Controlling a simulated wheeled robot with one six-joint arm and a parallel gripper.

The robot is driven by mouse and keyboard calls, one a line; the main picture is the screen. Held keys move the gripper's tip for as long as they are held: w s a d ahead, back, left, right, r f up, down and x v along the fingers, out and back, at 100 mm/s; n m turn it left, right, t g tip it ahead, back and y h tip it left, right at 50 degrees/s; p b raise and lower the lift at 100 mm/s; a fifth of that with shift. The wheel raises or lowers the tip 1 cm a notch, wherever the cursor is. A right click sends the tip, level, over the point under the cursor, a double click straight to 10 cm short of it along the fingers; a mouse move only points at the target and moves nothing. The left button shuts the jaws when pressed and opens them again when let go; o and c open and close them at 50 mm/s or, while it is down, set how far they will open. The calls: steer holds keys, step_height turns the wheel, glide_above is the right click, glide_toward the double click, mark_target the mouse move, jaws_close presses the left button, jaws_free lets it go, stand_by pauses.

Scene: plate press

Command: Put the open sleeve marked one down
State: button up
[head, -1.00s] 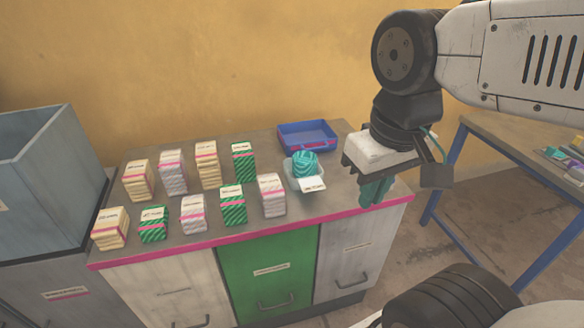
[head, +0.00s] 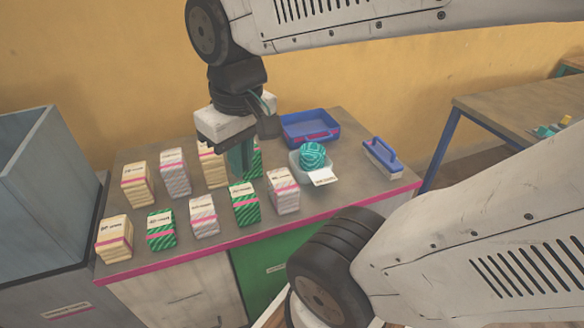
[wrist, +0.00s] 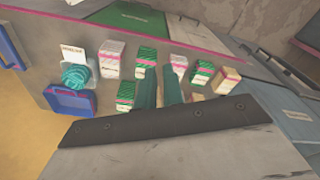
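Several banded packs stand in two rows on the counter, and their labels are too small to read, so I cannot tell which sleeve is marked one. The front row has a cream pack (head: 114,243), a green striped pack (head: 160,232), a white pack (head: 203,218), another green pack and another white pack. A back green pack (head: 255,163) is partly hidden by my gripper (head: 240,172). My gripper points down over the back row. In the wrist view, the two teal fingers of my gripper (wrist: 160,82) are apart, with nothing seen held between them.
A teal ball-like thing (head: 312,154) sits in a pale bowl with a white card (head: 323,177). A blue tray (head: 310,128) stands behind it. A blue-handled block (head: 383,158) is at the counter's right end. A grey bin (head: 40,190) stands left; another table (head: 520,100) stands right.

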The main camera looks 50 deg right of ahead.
steer(key=w+d+f+m, duration=0.2)
steer(key=w+d+f, duration=0.3)
steer(key=w+d, duration=0.35)
steer(key=m+g, duration=0.1)
steer(key=m, duration=0.2)
glide_above(296, 167)
step_height(296, 167, down, 12)
steer(key=shift+m, duration=0.3)
steer(key=f, duration=0.8)
steer(key=shift+w+d, duration=0.2)
steer(key=shift+d, duration=0.05)
jaws_close()
